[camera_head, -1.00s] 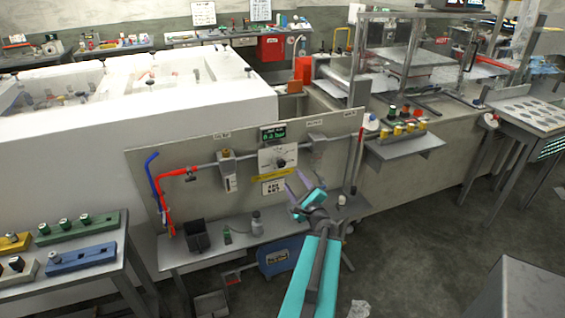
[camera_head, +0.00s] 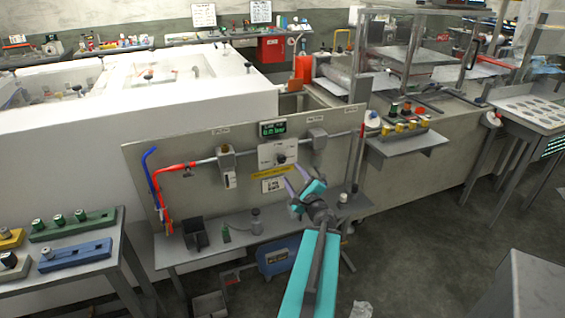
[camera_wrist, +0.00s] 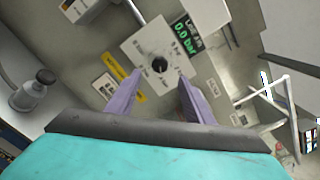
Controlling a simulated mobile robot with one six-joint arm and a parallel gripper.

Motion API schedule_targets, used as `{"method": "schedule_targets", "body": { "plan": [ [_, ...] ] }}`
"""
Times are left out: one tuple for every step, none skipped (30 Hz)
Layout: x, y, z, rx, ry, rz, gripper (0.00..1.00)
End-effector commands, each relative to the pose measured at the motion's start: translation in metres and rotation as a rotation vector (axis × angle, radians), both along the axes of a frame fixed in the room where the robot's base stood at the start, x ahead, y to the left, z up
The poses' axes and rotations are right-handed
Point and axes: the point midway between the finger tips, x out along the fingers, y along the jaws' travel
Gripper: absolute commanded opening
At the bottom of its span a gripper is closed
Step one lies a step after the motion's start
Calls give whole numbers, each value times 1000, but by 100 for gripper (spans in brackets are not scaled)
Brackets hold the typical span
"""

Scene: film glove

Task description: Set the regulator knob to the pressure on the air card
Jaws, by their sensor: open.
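The regulator knob (camera_head: 281,159) is a small dark knob on a white dial plate on the upright grey panel. In the wrist view the knob (camera_wrist: 160,65) shows between and just beyond my fingertips, with a light pointer mark. A display (camera_wrist: 187,35) above the dial reads 0.0 bar in green; it also shows in the head view (camera_head: 272,129). A white card (camera_head: 273,185), likely the air card, sits below a yellow strip; its text is too small to read. My gripper (camera_wrist: 160,85) is open and empty, its purple fingers pointing at the panel, apart from the knob.
Pipes with a red hose (camera_head: 172,171) and fittings run along the panel on both sides of the dial. A side table with coloured blocks stands left.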

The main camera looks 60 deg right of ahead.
Motion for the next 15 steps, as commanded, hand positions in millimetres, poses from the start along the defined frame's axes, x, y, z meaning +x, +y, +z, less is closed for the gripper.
{"method": "schedule_targets", "body": {
  "plan": [
    [1,-1,-3,-2,-1,0,48],
    [2,-1,-3,-2,0,0,48],
    [3,-2,-2,-3,1,0,48],
    [3,-2,-2,-3,1,0,48],
    [4,-3,-2,-2,0,0,48],
    [5,-3,-2,-2,0,0,48],
    [5,-4,-2,-2,0,0,48],
    [6,-4,-2,-3,-1,-1,48],
    [6,-5,-2,-2,0,-1,48],
    [7,-5,-2,-3,-1,-2,48],
    [7,-6,-2,-3,-1,-2,48],
    [8,-6,-2,-3,1,-3,48],
    [8,-7,-2,-4,0,-3,48],
    [9,-7,-2,-3,0,-3,48],
    [10,-7,-2,-2,-1,-3,48]
  ]
}}
